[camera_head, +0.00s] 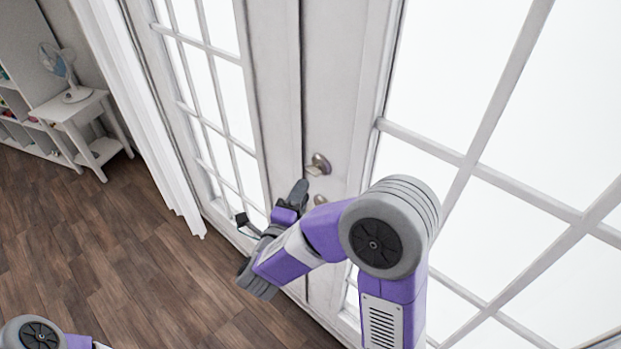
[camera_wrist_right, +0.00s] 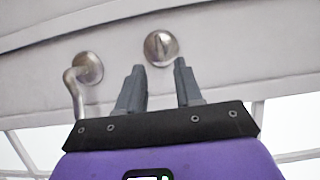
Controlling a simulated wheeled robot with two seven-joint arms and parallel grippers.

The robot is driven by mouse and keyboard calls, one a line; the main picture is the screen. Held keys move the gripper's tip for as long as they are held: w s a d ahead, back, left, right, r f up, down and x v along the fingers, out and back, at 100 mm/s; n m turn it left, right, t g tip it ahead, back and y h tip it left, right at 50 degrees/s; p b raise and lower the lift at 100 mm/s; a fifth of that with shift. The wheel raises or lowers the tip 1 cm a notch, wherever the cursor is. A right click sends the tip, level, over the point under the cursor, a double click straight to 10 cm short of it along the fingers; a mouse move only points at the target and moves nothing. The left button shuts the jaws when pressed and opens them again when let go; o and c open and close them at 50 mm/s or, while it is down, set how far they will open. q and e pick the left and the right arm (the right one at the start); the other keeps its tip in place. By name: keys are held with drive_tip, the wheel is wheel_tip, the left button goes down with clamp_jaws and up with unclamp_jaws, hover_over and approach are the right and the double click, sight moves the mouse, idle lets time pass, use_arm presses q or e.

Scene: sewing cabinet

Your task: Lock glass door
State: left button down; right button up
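In the right wrist view, the handle (camera_wrist_right: 85,70) is at the left and the round thumb-turn lock (camera_wrist_right: 160,48) is just beyond the fingertips. My right gripper (camera_head: 302,185) is by the door's edge, left of the lock. In the wrist view its two fingers (camera_wrist_right: 158,68) are apart and empty, lined up with the lock. My left gripper is out of view.
A second glazed door panel (camera_head: 215,95) and a white curtain (camera_head: 135,100) are at the left. A small white table (camera_head: 75,108) with a fan (camera_head: 75,94) stands farther back. The wooden floor (camera_head: 110,250) at the left is clear.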

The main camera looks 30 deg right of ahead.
sight(311, 174)
drive_tip(key=x, duration=0.7)
drive_tip(key=shift+c, duration=0.4)
clamp_jaws()
